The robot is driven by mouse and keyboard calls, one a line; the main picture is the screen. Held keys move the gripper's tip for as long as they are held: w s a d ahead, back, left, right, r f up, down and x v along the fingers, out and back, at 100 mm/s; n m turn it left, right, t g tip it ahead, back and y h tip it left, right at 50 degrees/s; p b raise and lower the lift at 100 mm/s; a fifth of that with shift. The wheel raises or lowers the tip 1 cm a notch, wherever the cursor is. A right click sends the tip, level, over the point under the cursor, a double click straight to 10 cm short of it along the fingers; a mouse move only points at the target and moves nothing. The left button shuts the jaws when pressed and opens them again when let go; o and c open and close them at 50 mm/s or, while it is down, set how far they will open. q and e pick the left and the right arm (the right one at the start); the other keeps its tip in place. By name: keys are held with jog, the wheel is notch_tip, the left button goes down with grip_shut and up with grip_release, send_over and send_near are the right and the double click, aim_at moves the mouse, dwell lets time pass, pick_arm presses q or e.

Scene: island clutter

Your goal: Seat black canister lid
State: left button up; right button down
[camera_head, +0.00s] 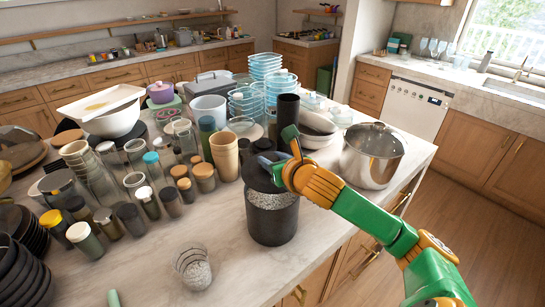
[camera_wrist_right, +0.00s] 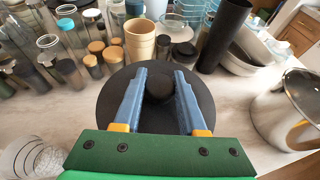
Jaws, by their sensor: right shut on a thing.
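The round black lid (camera_head: 258,178) is at the canister's mouth. I cannot tell whether it sits flush, because my gripper and wrist hide its right side. My right gripper (camera_head: 280,158) is above the lid. In the right wrist view the blue fingers of my right gripper (camera_wrist_right: 160,78) are on either side of the lid's round black knob (camera_wrist_right: 159,89), and the lid's disc (camera_wrist_right: 114,101) spreads below them. My left gripper is not in view.
A tall black cylinder (camera_head: 288,112) and tan cups (camera_head: 225,156) stand close behind. Several jars crowd the left. A clear tumbler (camera_head: 192,268) stands front left; the counter between it and the canister is bare.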

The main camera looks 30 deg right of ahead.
jog(key=f, duration=0.1)
jog(key=f+b, duration=0.1)
jog(key=f, duration=0.1)
jog(key=shift+w, duration=0.35)
jog(key=shift+s+f+b, duration=0.1)
jog(key=shift+f+b, duration=0.2)
jog(key=shift+b, duration=0.05)
jog(key=shift+s+f, duration=0.15)
jog(key=shift+s, duration=0.15)
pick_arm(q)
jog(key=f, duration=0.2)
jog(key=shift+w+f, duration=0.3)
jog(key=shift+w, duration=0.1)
pick_arm(e)
jog(key=shift+w, duration=0.2)
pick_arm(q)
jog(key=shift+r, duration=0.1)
pick_arm(e)
jog(key=shift+s, duration=0.1)
pick_arm(q)
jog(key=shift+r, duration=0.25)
jog(key=shift+p, duration=0.3)
